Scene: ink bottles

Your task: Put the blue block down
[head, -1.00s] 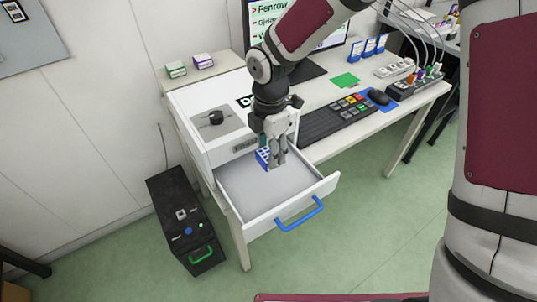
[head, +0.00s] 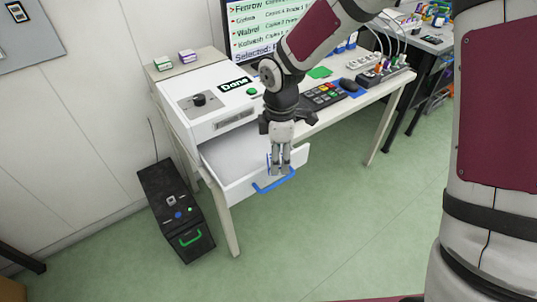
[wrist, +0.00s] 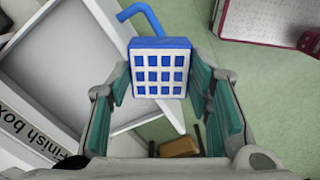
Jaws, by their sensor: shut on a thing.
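The blue block (wrist: 160,68), with a white face marked by a grid of blue squares, is held between my gripper's two fingers (wrist: 160,92) in the wrist view. In the head view my gripper (head: 279,166) points down at the front of the open white drawer (head: 228,152), just above its blue handle (head: 273,181). The fingers hide most of the block there. In the wrist view the block overlaps the drawer front and handle (wrist: 140,14); I cannot tell its height above them.
A keypad (head: 321,96) and mouse (head: 347,86) lie on the desk. A black case (head: 176,212) stands on the green floor. The visible drawer floor is bare.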

